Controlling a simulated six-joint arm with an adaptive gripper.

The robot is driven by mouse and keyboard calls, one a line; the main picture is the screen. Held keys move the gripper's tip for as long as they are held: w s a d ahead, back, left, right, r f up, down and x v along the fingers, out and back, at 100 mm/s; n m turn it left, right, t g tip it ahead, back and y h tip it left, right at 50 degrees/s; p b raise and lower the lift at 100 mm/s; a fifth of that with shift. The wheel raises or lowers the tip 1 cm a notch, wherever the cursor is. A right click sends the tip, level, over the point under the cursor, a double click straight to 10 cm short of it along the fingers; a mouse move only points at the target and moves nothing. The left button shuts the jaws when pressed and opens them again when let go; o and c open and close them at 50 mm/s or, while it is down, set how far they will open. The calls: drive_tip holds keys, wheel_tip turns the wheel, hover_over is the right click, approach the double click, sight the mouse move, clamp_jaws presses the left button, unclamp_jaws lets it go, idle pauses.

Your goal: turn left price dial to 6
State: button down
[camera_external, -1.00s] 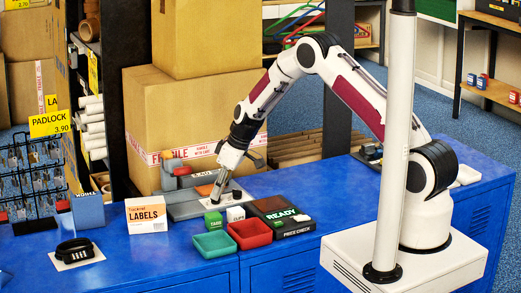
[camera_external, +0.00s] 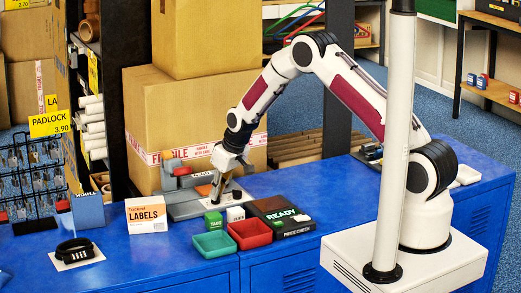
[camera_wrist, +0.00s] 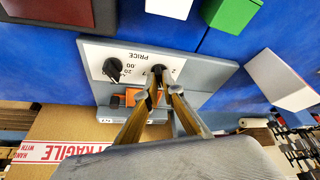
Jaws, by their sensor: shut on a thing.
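The price panel (camera_wrist: 210,74) is a grey plate with a white face, and its lettering PRICE appears upside down in the wrist view. It carries two black dials. One dial (camera_wrist: 113,68) stands free at the picture's left. The other dial (camera_wrist: 158,68), on the left when the lettering is read upright, sits between my fingertips. My gripper (camera_wrist: 163,86) is shut on this dial, pointing down at the panel. The fingers hide part of the dial and its scale, so its setting cannot be read. In the external view my gripper (camera_external: 214,199) is low over the panel.
An orange block (camera_wrist: 131,97) is on the panel's device beside the fingers. A green tray (camera_external: 214,244), a red tray (camera_external: 250,235) and a dark READY box (camera_external: 291,226) stand in front. Cardboard cartons (camera_external: 195,118) rise close behind. A LABELS box (camera_external: 146,215) stands left.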

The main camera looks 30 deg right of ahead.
drive_tip(key=shift+a+m+h, duration=0.15)
drive_tip(key=shift+m+h, duration=0.4)
drive_tip(key=shift+m, duration=0.85)
drive_tip(key=shift+a+m+h, duration=0.15)
drive_tip(key=shift+m+h, duration=0.4)
drive_tip(key=shift+m, duration=1.45)
drive_tip(key=shift+a+m+h, duration=0.15)
drive_tip(key=shift+m+h, duration=0.65)
drive_tip(key=shift+m, duration=0.7)
drive_tip(key=shift+a+m+g+h, duration=0.1)
drive_tip(key=shift+m+g+h, duration=0.45)
drive_tip(key=shift+m, duration=1.35)
drive_tip(key=c, duration=2)
unclamp_jaws()
drive_tip(key=shift+w, duration=0.1)
drive_tip(key=shift+r, duration=0.15)
